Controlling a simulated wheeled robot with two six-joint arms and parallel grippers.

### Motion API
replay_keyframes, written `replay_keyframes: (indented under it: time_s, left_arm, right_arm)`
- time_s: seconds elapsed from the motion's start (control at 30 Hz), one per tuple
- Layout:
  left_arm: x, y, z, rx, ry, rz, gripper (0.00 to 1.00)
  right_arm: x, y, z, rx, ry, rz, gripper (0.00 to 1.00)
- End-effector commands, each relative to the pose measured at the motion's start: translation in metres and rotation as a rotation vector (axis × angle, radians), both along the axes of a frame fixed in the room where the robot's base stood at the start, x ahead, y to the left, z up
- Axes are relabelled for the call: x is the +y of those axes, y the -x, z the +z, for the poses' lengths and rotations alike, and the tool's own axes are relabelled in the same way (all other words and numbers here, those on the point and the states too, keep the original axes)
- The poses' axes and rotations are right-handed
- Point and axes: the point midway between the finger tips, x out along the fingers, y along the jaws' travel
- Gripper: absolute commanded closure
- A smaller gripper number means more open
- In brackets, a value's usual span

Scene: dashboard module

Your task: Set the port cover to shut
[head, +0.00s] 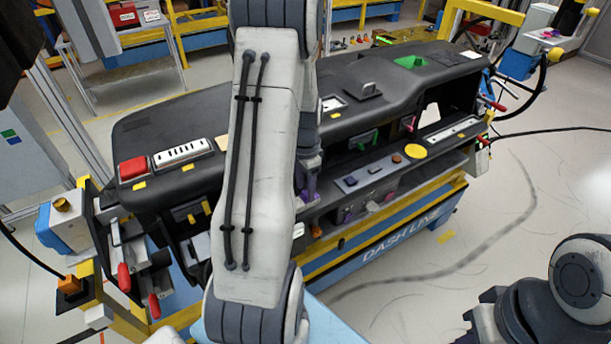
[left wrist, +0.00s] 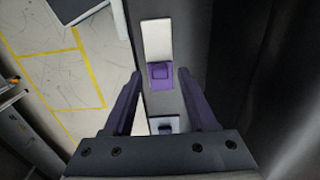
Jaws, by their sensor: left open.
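In the left wrist view, a small purple block (left wrist: 160,76) sits at the lower end of a white plate (left wrist: 157,40) on a dark grey surface. This may be the port cover, but I cannot tell its part names or its state for sure. My left gripper (left wrist: 159,72) is open, with one purple finger on each side of the block and gaps between. A second purple piece on a white plate (left wrist: 165,124) shows between the fingers, nearer the palm. In the head view, my left gripper (head: 306,186) is mostly hidden behind my own left arm, against the dashboard's front.
The black dashboard (head: 190,118) stands on a blue and yellow frame (head: 400,234) marked "DASH LINE". It carries a red block (head: 132,168), a white socket strip (head: 182,152) and a yellow disc (head: 415,152).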

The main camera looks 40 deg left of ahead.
Motion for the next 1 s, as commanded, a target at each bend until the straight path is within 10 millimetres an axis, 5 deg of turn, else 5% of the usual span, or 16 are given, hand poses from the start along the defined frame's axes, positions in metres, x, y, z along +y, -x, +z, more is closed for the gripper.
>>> replay_keyframes:
  time_s: [0.5, 1.0]
  left_arm:
    - [0.000, -0.001, 0.088, -0.005, -0.003, 0.000, 0.43]
    - [0.000, 0.000, 0.094, -0.001, -0.001, 0.000, 0.43]
  right_arm:
    - [0.000, 0.000, -0.020, 0.000, 0.000, -0.004, 1.00]
    - [0.000, 0.000, -0.020, 0.000, 0.000, -0.004, 1.00]
